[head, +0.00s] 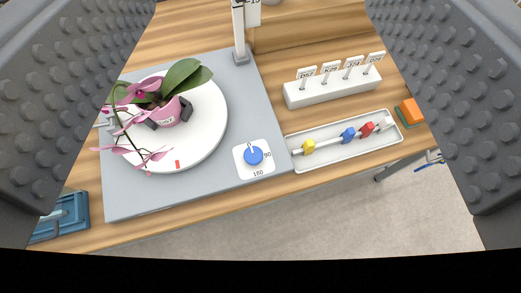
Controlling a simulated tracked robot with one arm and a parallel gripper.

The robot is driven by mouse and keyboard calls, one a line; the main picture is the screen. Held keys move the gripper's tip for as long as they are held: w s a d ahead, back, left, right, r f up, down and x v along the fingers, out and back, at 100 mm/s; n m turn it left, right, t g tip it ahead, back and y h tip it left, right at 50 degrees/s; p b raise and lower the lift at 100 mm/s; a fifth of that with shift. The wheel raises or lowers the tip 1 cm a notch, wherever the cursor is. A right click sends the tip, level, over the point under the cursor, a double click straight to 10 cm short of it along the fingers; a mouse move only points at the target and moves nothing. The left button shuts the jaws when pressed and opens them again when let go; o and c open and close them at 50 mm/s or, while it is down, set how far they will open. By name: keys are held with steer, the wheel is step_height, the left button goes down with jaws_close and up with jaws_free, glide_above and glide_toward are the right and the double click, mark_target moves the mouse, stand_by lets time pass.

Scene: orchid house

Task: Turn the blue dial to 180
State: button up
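The blue dial (253,156) sits on a white square plate (241,168) near the front right of a grey board. The plate reads 0 at the top, 90 at the right and 180 at the bottom. The dial's pointer is too small to read with certainty. My gripper (258,150) shows as two wide-apart dark grey ridged fingers at the left and right edges. It is open and empty, and the dial lies in view between the fingers, apart from them.
A pink potted orchid (168,112) stands on a white turntable (210,122) left of the dial. A white tray (345,150) with coloured clips lies to the right. Behind it is a white label holder (330,90). A post (240,40) stands at the back.

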steer(key=w+d+f+n+g+y+p, duration=0.2)
steer(key=w+f+n+g+p, duration=0.4)
steer(key=f, duration=0.5)
steer(key=w+d+f+n+g+y+p, duration=0.1)
steer(key=w+f+n+g+p, duration=0.2)
steer(key=w+f+p, duration=0.6)
steer(key=a+f+n+g, duration=0.1)
steer(key=f, duration=0.7)
steer(key=s+a+f+n+g, duration=0.1)
steer(key=f, duration=0.8)
steer(key=a+f+n+g, duration=0.1)
steer(key=f+g, duration=0.1)
steer(key=f, duration=0.6)
steer(key=shift+s+a+f+y+p, duration=0.15)
steer(key=shift+f+y+p, duration=0.15)
steer(key=shift+y+p, duration=0.1)
steer(key=shift+r, duration=0.1)
steer(key=c, duration=1)
steer(key=shift+d, duration=0.25)
steer(key=shift+o, duration=0.2)
steer(key=shift+a, duration=0.1)
